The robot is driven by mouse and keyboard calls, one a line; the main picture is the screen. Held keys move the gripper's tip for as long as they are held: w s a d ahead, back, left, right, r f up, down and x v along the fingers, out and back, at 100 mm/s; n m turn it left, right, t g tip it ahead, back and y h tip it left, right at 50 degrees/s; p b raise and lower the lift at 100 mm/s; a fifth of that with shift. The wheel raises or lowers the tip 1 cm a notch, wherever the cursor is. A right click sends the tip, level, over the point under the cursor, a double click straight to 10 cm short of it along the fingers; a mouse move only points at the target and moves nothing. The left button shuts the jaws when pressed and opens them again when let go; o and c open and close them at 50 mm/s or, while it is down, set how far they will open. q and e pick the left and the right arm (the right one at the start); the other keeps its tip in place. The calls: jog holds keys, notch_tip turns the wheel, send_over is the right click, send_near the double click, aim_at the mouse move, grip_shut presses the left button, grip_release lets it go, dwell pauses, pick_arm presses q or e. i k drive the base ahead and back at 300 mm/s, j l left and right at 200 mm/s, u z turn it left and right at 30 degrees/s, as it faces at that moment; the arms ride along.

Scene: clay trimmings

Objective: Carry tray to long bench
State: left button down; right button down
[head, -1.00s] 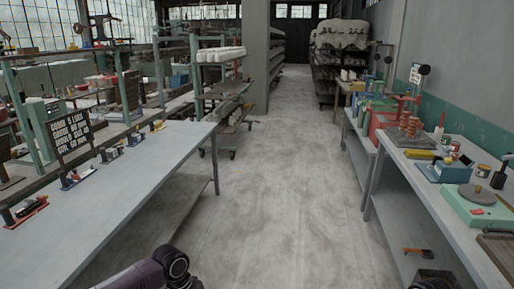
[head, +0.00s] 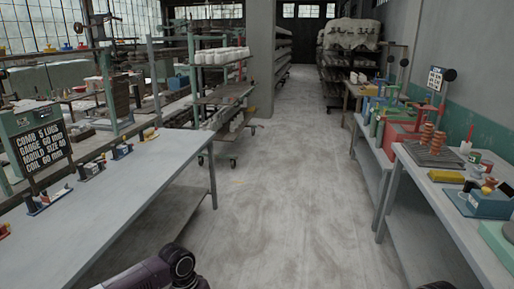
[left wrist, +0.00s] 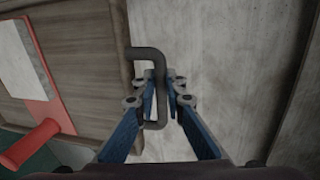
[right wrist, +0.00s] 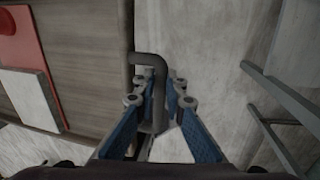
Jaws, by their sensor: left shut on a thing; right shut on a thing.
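The brown wooden tray (left wrist: 85,50) fills the left of the left wrist view and also shows in the right wrist view (right wrist: 90,35). My left gripper (left wrist: 160,90) is shut on a dark bent handle (left wrist: 146,54) at the tray's side. My right gripper (right wrist: 160,88) is shut on a similar handle (right wrist: 150,62). A red piece and a pale slab lie on the tray. The tray is out of the head view; only one of my arms shows at its bottom edge. A long grey bench (head: 130,190) runs along the left of the head view.
Small tools and a lettered black sign (head: 40,148) stand along the left bench's far edge. A right-hand bench (head: 440,205) holds coils, a blue box and other tools. A wheeled rack (head: 222,92) stands ahead left. The concrete aisle (head: 270,190) between the benches is clear.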

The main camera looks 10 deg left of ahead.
aim_at(25, 272)
jog(key=i, duration=1.75)
jog(key=i+u, duration=0.35)
jog(key=u, duration=2.85)
jog(key=i, duration=1.45)
